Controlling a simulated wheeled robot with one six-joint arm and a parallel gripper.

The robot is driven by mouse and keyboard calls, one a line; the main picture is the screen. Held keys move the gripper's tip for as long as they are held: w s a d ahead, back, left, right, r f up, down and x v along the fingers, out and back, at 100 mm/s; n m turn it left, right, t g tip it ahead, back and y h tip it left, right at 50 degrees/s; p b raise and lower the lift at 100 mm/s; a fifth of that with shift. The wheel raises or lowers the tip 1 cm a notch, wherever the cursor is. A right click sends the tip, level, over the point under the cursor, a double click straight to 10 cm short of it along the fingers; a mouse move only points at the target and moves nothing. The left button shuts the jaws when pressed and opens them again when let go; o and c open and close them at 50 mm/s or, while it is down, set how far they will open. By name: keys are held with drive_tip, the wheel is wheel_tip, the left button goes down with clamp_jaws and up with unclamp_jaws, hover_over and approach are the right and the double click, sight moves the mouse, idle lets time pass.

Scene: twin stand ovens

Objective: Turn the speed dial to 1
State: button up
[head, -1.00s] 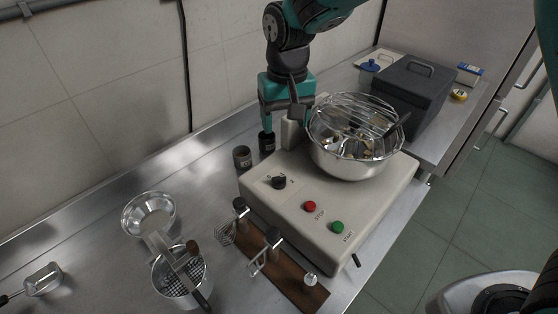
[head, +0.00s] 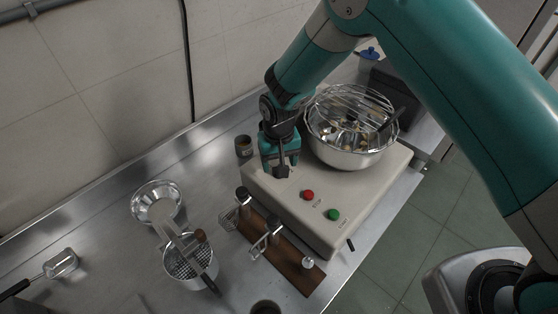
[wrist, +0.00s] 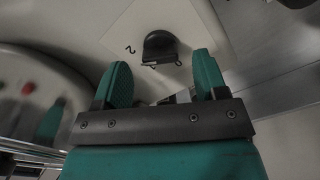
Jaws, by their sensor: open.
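The speed dial (wrist: 160,46) is a dark round knob with a flat edge, on a pale plate in the wrist view. A printed 2 shows to its left; other marks by its near edge are hard to read, and I cannot tell which number it points to. My gripper (wrist: 163,75) is open, its two teal fingers apart, with the dial just beyond the tips and roughly between them; no contact is visible. In the head view my gripper (head: 281,168) is over the mixer's beige base (head: 345,200) and hides the dial.
A red stop button (head: 308,195) and a green start button (head: 333,214) are close right of the gripper. A steel bowl (head: 350,158) with a wire guard (head: 350,108) stands behind. A wooden rack (head: 285,260) of tools lies in front. A dark jar (head: 243,146) stands left.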

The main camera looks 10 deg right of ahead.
drive_tip(key=shift+f, duration=0.95)
drive_tip(key=shift+c, duration=0.2)
drive_tip(key=c, duration=0.9)
